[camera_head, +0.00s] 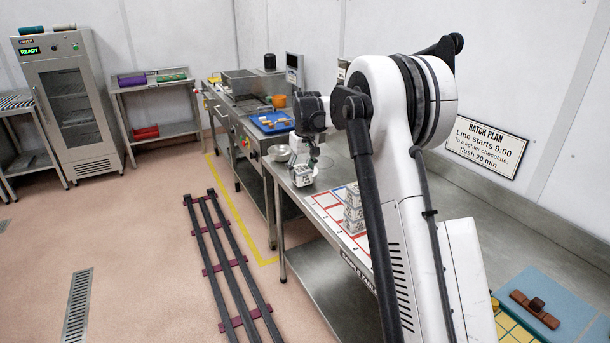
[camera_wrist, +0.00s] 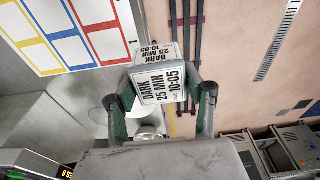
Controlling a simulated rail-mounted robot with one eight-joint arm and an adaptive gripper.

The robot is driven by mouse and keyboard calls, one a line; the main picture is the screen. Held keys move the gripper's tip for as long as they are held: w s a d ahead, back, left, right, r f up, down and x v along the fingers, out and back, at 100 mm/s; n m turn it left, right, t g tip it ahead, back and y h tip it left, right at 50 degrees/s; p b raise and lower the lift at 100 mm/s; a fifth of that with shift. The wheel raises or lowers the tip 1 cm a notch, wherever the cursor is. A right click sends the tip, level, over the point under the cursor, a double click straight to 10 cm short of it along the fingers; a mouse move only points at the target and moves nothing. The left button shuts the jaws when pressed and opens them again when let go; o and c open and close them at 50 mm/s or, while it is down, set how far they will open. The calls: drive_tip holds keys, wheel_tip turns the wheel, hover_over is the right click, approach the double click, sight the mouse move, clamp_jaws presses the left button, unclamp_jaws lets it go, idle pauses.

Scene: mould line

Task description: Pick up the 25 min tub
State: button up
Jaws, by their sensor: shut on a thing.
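The 25 min tub (camera_wrist: 160,85) is a white tub in the wrist view, printed "DARK 25 MIN 10:05" on its side and lid. My gripper (camera_wrist: 163,100) is shut on it, with one green-and-black finger on each side. In the head view, my gripper (camera_head: 304,160) shows small beyond my arm, over the steel bench's front edge, with the tub (camera_head: 302,176) at its tip. Its label is too small to read there. In the wrist view the floor shows behind part of the tub.
A stack of similar tubs (camera_head: 354,210) stands on a mat with coloured rectangles (camera_head: 326,202) on the steel bench. Metal bowls (camera_head: 279,153) stand near my gripper. A blue tray (camera_head: 271,123) lies farther back. Dark rails (camera_head: 228,262) run along the floor.

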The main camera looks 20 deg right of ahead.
sight(300, 168)
wheel_tip(300, 168, up, 6)
drive_tip(key=shift+f+p, duration=0.15)
drive_tip(key=shift+p, duration=0.9)
